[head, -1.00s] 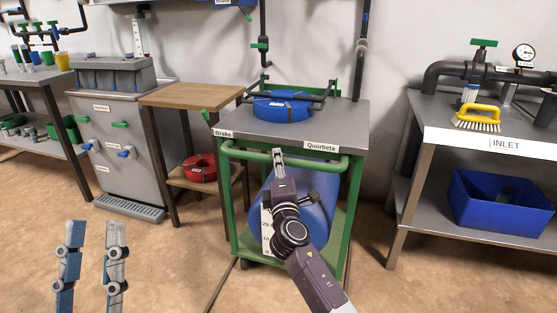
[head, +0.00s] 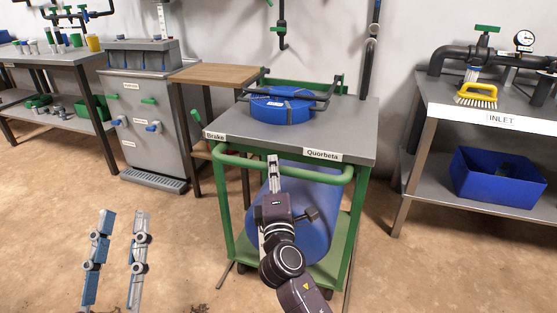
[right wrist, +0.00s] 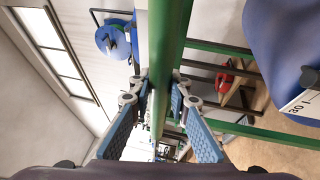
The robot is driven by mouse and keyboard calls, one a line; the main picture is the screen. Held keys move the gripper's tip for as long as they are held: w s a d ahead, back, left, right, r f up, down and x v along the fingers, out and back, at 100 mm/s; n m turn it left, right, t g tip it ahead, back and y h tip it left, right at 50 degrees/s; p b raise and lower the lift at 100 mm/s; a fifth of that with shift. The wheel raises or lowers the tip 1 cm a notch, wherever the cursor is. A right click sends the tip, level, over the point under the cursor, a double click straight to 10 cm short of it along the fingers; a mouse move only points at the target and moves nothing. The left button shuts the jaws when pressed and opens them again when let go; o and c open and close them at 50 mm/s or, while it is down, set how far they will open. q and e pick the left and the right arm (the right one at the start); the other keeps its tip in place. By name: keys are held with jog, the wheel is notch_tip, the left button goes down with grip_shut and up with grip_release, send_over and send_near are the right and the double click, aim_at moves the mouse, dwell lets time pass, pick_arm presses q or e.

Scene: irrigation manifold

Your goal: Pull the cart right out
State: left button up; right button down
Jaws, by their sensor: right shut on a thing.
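The cart has a grey top (head: 345,120), a green frame and a green front handle bar (head: 230,160). Its labels read "Brake" and "Quorbeta". A blue coil (head: 281,113) lies on top, and a blue tank (head: 318,205) lies on the lower shelf. My right gripper (head: 273,163) is shut on the handle bar at the middle of the cart's front. In the right wrist view its fingers close around the green bar (right wrist: 170,60). My left gripper (head: 125,214) is open and empty at the lower left, apart from the cart. A green lever (head: 197,122) is at the cart's left front corner.
A wooden-topped side table (head: 215,74) stands behind the cart's left side. A grey cabinet (head: 140,115) is further left. The INLET bench (head: 430,105) stands to the right, with a blue bin (head: 500,175) below. The floor (head: 190,250) at front left is clear.

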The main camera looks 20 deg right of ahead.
jog(key=shift+s+a+f, duration=0.35)
jog(key=shift+s+a, duration=0.3)
jog(key=shift+s, duration=0.1)
jog(key=c, duration=2)
grip_release()
jog(key=shift+s+r, duration=0.1)
jog(key=shift+s, duration=0.05)
jog(key=shift+o, duration=1)
jog(key=shift+s+r, duration=0.1)
jog(key=shift+r, duration=0.05)
jog(key=v, duration=1.2)
